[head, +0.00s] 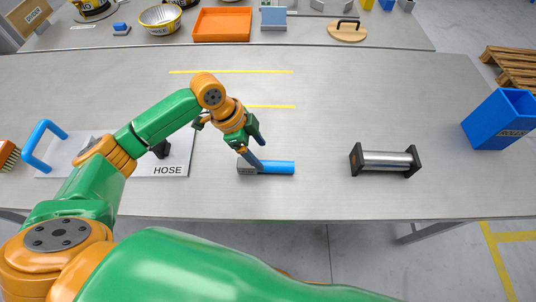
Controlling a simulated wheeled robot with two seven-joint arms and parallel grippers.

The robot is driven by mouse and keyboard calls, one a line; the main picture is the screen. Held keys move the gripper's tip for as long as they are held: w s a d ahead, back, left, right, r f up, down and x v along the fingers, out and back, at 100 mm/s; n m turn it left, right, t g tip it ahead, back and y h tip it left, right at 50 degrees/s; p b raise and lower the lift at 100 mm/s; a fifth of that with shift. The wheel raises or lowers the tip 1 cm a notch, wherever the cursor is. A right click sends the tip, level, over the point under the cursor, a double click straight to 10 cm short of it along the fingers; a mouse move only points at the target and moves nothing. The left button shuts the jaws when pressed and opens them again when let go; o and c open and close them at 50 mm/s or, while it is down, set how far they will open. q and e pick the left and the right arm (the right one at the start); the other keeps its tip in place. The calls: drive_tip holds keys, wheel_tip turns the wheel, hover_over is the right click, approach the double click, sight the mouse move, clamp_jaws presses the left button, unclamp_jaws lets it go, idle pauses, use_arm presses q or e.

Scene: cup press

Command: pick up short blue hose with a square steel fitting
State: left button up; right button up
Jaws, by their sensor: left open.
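The short blue hose (279,168) lies flat on the steel table, pointing right. Its square steel fitting (246,170) is at its left end. My left gripper (257,149) is open, with its fingers reaching down at the hose where it meets the fitting. One finger covers part of that joint, and I cannot tell whether it touches. My right gripper is not in view.
A white board marked HOSE (172,183) with a blue handle (40,146) lies to the left. A steel roller with black end plates (386,161) stands to the right. A blue bin marked ROLLS (497,121) is farther right. The table (320,120) between is clear.

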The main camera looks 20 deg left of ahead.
sight(265, 163)
use_arm(q)
drive_tip(key=f, duration=0.1)
drive_tip(key=d+f, duration=0.1)
drive_tip(key=s+f, duration=0.1)
drive_tip(key=f, duration=0.1)
drive_tip(key=shift+d, duration=0.4)
drive_tip(key=shift+w+d+f, duration=0.1)
drive_tip(key=shift+w+f, duration=0.2)
drive_tip(key=shift+s, duration=0.1)
clamp_jaws()
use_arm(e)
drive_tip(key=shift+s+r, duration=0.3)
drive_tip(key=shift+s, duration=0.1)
use_arm(q)
drive_tip(key=shift+r, duration=0.1)
wheel_tip(265, 163, up, 3)
drive_tip(key=shift+f, duration=0.15)
drive_tip(key=a+r, duration=0.1)
drive_tip(key=s+r, duration=0.1)
drive_tip(key=r, duration=0.1)
drive_tip(key=s+a+r, duration=0.1)
drive_tip(key=shift+s+a+r, duration=0.15)
drive_tip(key=shift+a+r, duration=0.15)
drive_tip(key=s+a+r+b, duration=0.2)
drive_tip(key=s+a+r, duration=0.3)
drive_tip(key=s+a, duration=0.2)
drive_tip(key=shift+s+r, duration=0.35)
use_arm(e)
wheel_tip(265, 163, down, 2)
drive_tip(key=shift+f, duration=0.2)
